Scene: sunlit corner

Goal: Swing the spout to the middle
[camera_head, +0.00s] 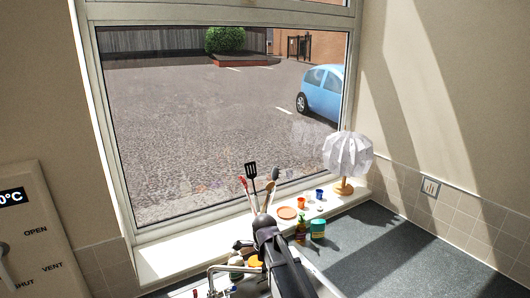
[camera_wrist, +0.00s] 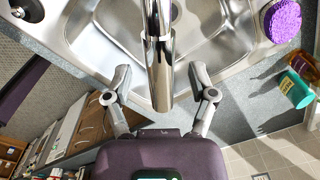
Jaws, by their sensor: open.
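The spout (camera_wrist: 158,60) is a thick chrome tube coming down from the top of the wrist view over the steel sink (camera_wrist: 108,38), its end near the picture's middle. My gripper (camera_wrist: 159,76) is open, with one grey finger left of the spout and one right of it. A gap shows on each side, and I cannot tell its depth relative to the fingers. In the head view a chrome piece of the tap (camera_head: 232,268) shows left of my dark arm, which hides much of the sink.
A purple sponge (camera_wrist: 283,20) lies right of the sink, with a green bottle (camera_wrist: 302,66) and an amber bottle (camera_wrist: 295,90) nearby. Utensils (camera_head: 252,185) stand by the window. A white lamp (camera_head: 347,155) is on the sill. The counter (camera_head: 385,250) at right is clear.

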